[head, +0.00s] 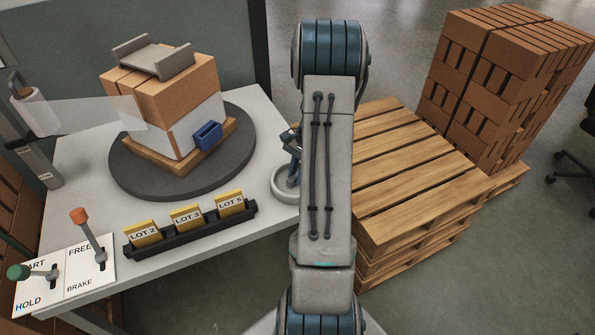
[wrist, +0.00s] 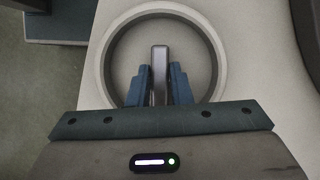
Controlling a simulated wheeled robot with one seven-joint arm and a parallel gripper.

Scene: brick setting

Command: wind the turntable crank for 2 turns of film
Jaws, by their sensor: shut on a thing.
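The crank is a pale grey ring-shaped part (head: 278,188) at the table's right edge, partly hidden by my arm; its ring also shows in the wrist view (wrist: 105,52). My gripper (head: 292,147) is at it, and in the wrist view my gripper (wrist: 160,70) is shut on the grey upright crank handle (wrist: 159,52) inside the ring. The dark turntable (head: 122,178) bears a wooden base with a stack of bricks (head: 185,92). White film (head: 185,135) covers the stack's lower part. A clear film strip (head: 88,115) runs from the film roll (head: 36,112) to the stack.
A green-knobbed lever (head: 18,272) and an orange-knobbed lever (head: 78,216) stand at the front left. A black rack (head: 190,232) holds yellow LOT cards. A blue clip-like piece (head: 208,134) sits on the stack's side. Wooden pallets (head: 400,180) and piled bricks (head: 490,85) stand right.

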